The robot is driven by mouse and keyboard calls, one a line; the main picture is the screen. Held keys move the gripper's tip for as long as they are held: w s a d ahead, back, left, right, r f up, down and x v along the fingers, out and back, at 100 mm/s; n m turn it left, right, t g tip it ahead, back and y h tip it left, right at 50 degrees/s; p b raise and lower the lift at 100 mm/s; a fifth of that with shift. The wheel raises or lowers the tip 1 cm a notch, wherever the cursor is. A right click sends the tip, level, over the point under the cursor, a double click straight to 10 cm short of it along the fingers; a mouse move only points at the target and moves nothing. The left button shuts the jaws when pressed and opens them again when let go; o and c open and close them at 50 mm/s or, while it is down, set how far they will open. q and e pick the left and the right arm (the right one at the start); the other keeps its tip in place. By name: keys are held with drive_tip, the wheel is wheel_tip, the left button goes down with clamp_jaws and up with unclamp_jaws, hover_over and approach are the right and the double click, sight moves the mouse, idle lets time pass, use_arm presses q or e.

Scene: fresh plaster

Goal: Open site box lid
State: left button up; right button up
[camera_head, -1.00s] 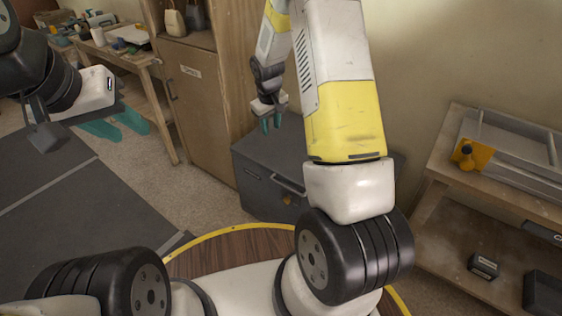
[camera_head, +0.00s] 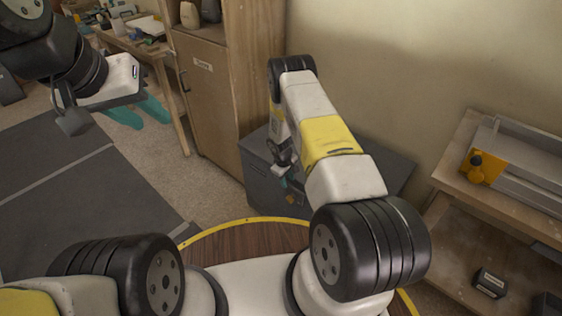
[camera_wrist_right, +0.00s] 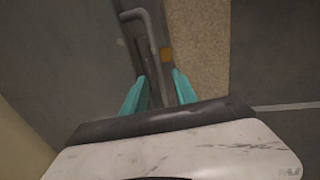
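The site box is a dark grey chest (camera_head: 263,190) standing on the floor beside the wooden cabinet, and its lid looks shut. My right arm hides much of it. My right gripper (camera_head: 288,183) is at the front of the box, small and partly obscured in the head view. My left gripper (camera_head: 139,112) is open and empty, well left of the box.
The wooden cabinet (camera_head: 208,110) stands directly left of the box. A wooden shelf bench (camera_head: 455,160) with a grey and yellow tool is at the right. A cluttered worktable (camera_head: 130,45) is at the back left. Open floor lies before the cabinet.

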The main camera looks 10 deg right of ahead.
drive_tip(key=shift+w+d+f, duration=0.1)
drive_tip(key=shift+f, duration=0.5)
drive_tip(key=shift+w+d+f, duration=0.1)
drive_tip(key=shift+f, duration=0.45)
clamp_jaws()
idle(0.6)
